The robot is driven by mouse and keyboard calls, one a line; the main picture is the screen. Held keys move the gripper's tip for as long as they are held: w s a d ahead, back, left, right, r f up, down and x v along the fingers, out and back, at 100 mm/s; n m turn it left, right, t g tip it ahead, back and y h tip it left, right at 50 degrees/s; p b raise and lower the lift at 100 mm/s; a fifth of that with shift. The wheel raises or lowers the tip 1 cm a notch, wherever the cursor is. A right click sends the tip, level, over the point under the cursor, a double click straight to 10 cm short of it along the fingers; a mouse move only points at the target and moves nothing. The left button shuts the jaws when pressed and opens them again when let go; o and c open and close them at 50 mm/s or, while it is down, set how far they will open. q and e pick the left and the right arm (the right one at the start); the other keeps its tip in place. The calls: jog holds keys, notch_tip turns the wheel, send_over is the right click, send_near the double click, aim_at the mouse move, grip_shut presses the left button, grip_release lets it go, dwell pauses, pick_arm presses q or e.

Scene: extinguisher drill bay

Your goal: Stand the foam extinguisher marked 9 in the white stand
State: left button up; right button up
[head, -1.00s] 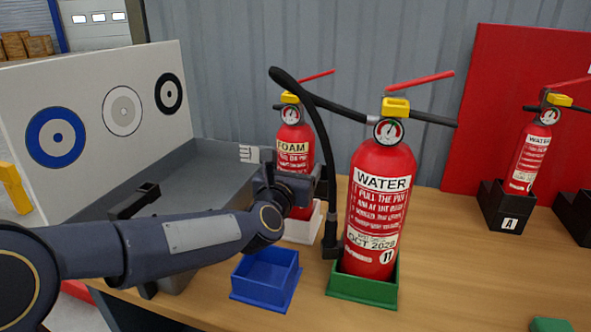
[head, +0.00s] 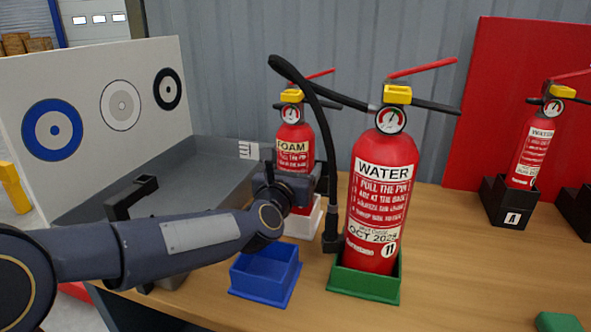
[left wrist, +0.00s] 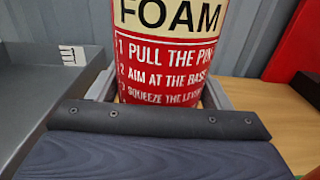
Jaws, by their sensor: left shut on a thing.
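The red foam extinguisher (head: 293,142), with a yellow collar and a cream FOAM label, stands upright at the back of the bench. Its number is hidden. My left gripper (head: 297,187) is shut around its body, and the FOAM label also fills the left wrist view (left wrist: 168,50). The white stand (head: 304,226) is directly under the extinguisher. The extinguisher's lower end appears to be in or just over the stand; my gripper and a black hose partly hide this, so I cannot tell if it is fully seated. My right gripper is not in view.
A water extinguisher (head: 380,190) marked 11 stands in a green stand (head: 365,285), close on the right, its black hose in front of the foam one. An empty blue stand (head: 265,276) is in front. A grey tray (head: 205,165) is left; another water extinguisher (head: 533,150) stands right.

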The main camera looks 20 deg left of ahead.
pick_arm(q)
jog(key=shift+r, duration=0.4)
jog(key=o, duration=1.5)
jog(key=shift+s, duration=0.1)
jog(key=shift+c, duration=0.2)
jog(key=shift+o, duration=0.4)
jog(key=shift+f, duration=0.6)
jog(key=s, duration=0.7)
jog(key=shift+s+a+r, duration=0.15)
jog(key=shift+s+r, duration=0.2)
jog(key=shift+s, duration=0.05)
